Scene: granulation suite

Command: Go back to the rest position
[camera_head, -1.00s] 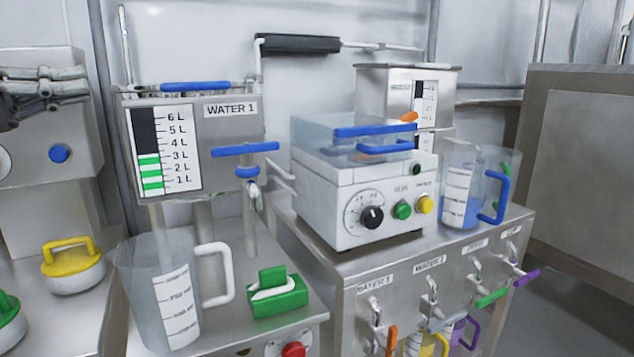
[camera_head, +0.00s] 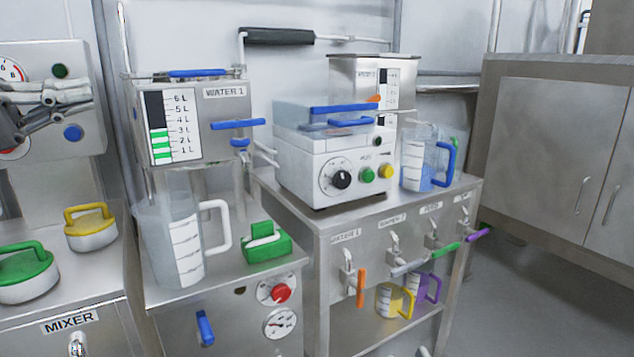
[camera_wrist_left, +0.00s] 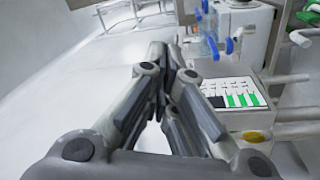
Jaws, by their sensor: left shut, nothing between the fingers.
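My left gripper (camera_head: 82,93) reaches in from the left edge of the head view, in front of the mixer's grey panel. Its dark and grey fingers are together and hold nothing. It also shows in the left wrist view (camera_wrist_left: 168,60), fingers closed and pointing away over a pale floor and wall. In that view, the level gauge (camera_wrist_left: 236,97) with green bars is right of the fingers, apart from them. My right gripper is in neither view.
The WATER 1 tank (camera_head: 212,135) stands right of my gripper. A clear jug (camera_head: 170,245) with a white handle is below it. A white machine (camera_head: 325,165) and blue-handled jug (camera_head: 425,160) stand on the centre cabinet. Free floor (camera_head: 530,290) lies at right.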

